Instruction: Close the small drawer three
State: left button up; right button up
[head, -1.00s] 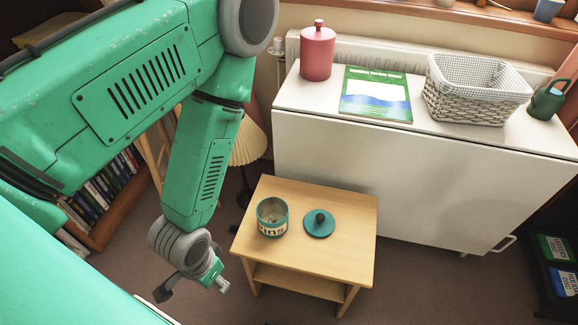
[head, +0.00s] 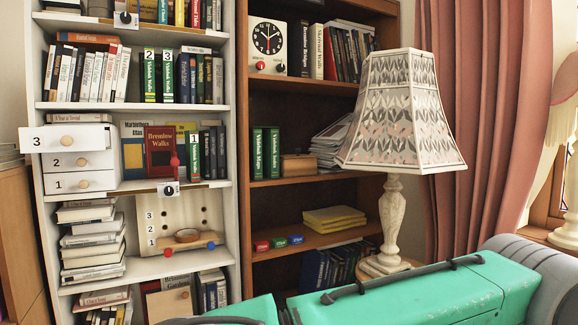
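A small white drawer unit with three numbered drawers stands on a middle shelf of the white bookcase. Its top drawer, drawer three (head: 47,139), has a round wooden knob and sticks out further than the two below, so it is open. Drawer two (head: 98,161) and drawer one (head: 104,181) look shut beneath it. Neither of my grippers is in view. Only green and grey parts of my own arm show along the bottom right, well away from the drawers.
The white bookcase (head: 237,120) holds books and a pegboard (head: 150,225). A brown bookcase (head: 300,84) with a clock (head: 267,46) stands beside it. A patterned lamp (head: 401,115) stands in front at right. Stacked books (head: 92,240) lie below the drawer unit.

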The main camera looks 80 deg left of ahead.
aim_at(52, 139)
jog(key=u, duration=3.6)
